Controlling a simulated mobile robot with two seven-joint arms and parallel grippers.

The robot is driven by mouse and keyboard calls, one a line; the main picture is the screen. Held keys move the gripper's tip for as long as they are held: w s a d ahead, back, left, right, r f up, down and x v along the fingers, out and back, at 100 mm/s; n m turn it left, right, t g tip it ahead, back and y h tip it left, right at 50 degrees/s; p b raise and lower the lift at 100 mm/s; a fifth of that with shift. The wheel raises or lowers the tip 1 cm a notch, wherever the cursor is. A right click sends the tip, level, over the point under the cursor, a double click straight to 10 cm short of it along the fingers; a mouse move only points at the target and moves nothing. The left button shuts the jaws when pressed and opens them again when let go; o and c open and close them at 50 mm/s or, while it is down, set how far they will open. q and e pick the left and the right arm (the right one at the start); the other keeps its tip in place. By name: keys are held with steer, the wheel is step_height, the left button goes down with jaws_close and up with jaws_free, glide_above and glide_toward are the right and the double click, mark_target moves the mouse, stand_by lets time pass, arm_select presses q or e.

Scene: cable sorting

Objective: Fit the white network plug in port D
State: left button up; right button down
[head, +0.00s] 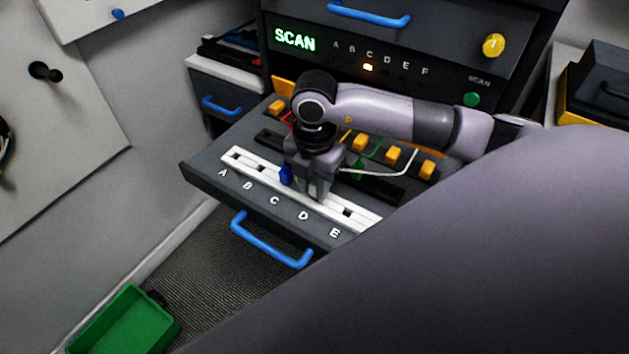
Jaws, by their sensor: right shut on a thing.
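My right gripper (317,190) is shut at the white port strip (249,165), its fingertips over or beside the place above the letter D. It holds the white network plug, which is hidden between the fingers. The plug's white cable (392,173) runs out to the right from behind the gripper. I cannot tell whether the plug is in port D or just above it. A blue plug (286,174) stands in the strip just left of the gripper, near C. Open ports show near A, B and E. My left gripper is not in view.
Several orange blocks (393,154) with cables stand in the row behind the strip. A green bin (128,322) stands on the floor at the lower left.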

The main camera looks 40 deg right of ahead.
steer(key=shift+f+b, duration=0.3)
steer(key=shift+f, duration=0.1)
stand_by(0.4)
steer(key=shift+c, duration=1.5)
jaws_free()
steer(key=shift+r+p, duration=2.75)
steer(key=shift+r, duration=0.8)
